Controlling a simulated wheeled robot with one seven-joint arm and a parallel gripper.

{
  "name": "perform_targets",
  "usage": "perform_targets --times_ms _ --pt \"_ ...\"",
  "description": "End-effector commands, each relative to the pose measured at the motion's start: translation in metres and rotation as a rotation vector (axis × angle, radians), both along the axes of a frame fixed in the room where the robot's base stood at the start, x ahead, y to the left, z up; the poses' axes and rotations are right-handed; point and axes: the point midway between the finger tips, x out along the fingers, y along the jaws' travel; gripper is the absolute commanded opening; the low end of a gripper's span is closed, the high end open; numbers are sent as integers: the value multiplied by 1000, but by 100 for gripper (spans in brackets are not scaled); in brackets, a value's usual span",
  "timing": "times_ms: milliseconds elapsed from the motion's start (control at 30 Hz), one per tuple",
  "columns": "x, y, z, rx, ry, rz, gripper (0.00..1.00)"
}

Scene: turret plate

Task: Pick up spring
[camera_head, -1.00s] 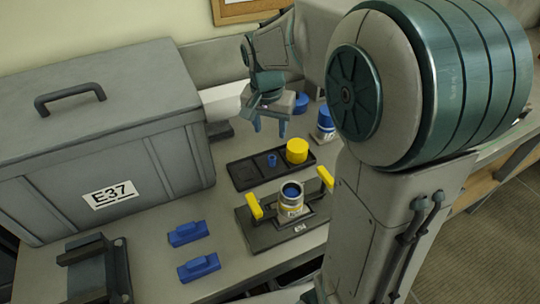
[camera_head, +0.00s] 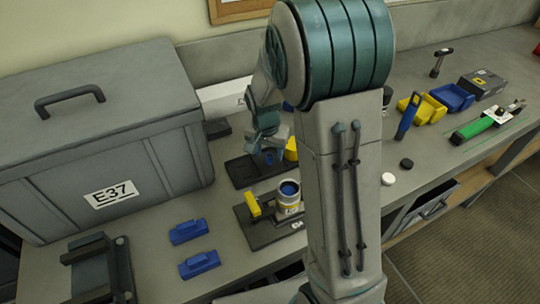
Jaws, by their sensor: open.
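The dark tray (camera_head: 241,173) lies on the bench behind the fixture. A small blue piece (camera_head: 269,158) shows on it, which may be the spring; it is too small to tell its shape. My gripper (camera_head: 266,148) is open, with its fingers low over the tray, right at this blue piece. I cannot tell whether the fingers are around it or above it. A yellow cylinder (camera_head: 291,150) stands to the right on the tray, partly hidden by my arm.
In front is a black fixture (camera_head: 256,233) with a yellow clamp (camera_head: 253,206) and a blue-topped can (camera_head: 289,190). A large grey case (camera_head: 95,150) stands left. Two blue blocks (camera_head: 188,232) lie in front. Tools, including a hammer (camera_head: 440,60), lie right. My arm hides the middle.

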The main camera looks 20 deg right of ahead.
Motion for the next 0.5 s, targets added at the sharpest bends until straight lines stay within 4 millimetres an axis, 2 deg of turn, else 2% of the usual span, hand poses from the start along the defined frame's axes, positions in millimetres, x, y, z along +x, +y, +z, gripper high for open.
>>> perform_targets --times_ms 167,433,467,500 --pt "2 -2 -17 0 1 0 47" --pt "2 -2 -20 0 0 0 47" --pt "2 -2 -20 0 0 0 42" --pt "2 -2 -20 0 0 0 31"
